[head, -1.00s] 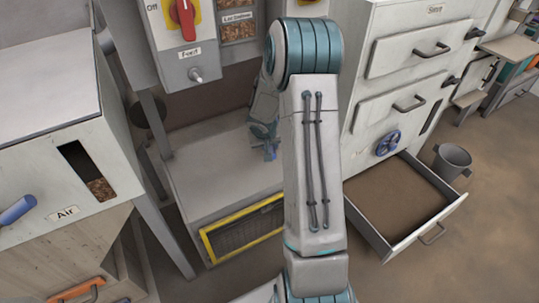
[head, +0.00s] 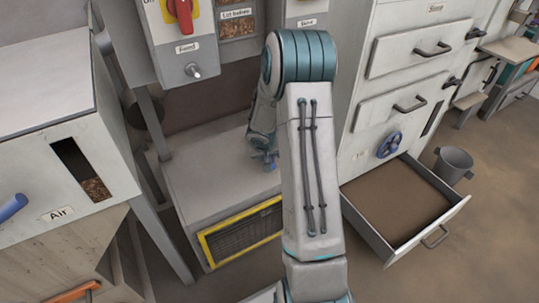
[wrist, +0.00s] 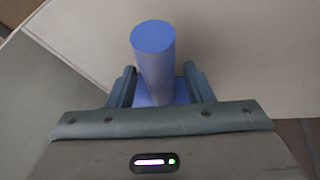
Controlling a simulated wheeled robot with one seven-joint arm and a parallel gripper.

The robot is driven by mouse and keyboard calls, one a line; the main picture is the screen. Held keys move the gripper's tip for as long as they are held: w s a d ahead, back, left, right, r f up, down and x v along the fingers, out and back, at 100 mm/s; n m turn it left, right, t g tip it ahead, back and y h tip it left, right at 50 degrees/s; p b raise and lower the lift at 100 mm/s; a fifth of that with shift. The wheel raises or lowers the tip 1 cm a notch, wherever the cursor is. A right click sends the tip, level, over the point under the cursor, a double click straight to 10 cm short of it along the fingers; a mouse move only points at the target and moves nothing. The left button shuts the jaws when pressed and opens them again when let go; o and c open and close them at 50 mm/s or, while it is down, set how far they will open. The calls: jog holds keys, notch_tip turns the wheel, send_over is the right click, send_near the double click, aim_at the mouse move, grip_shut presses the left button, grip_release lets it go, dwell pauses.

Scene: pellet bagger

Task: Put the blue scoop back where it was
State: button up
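The blue scoop (wrist: 154,60) shows in the wrist view as a blue cylinder, with a flatter blue part behind it between the fingers. My gripper (wrist: 160,88) has a finger on each side and appears shut on it. In the head view my gripper (head: 266,158) is small and partly hidden behind my arm, low over the grey bench top. The scoop's outline is not clear there. Whether the scoop touches the bench I cannot tell.
The bench (head: 205,185) has a yellow-framed grille (head: 243,232) on its front. An open drawer (head: 385,248) of brown material sticks out at right, beside a grey bucket (head: 454,163). The Air hopper (head: 100,165) stands at left. Control boxes (head: 187,72) hang above the bench.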

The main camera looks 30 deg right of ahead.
jog(key=shift+r, duration=0.15)
jog(key=s+a+r+p, duration=0.2)
jog(key=s+a+r, duration=0.15)
jog(key=r, duration=0.35)
jog(key=s+a+r+n+g+p, duration=0.1)
jog(key=s+a+r, duration=0.1)
jog(key=s+r, duration=0.35)
jog(key=s+a+r+p, duration=0.2)
jog(key=s+a+r, duration=0.15)
jog(key=r, duration=0.35)
jog(key=s+a+r+n+y, duration=0.1)
jog(key=s+a+r, duration=0.1)
jog(key=s+a, duration=0.3)
jog(key=s+a+r+n+g+y, duration=0.1)
jog(key=s+a, duration=0.3)
jog(key=s, duration=0.5)
jog(key=shift+s+a+r+n+y, duration=0.3)
jog(key=shift+a+r+y, duration=0.1)
jog(key=shift+r+y, duration=0.35)
jog(key=shift+r, duration=0.1)
jog(key=shift+c, duration=1)
jog(key=shift+d, duration=0.15)
jog(key=shift+c, duration=0.2)
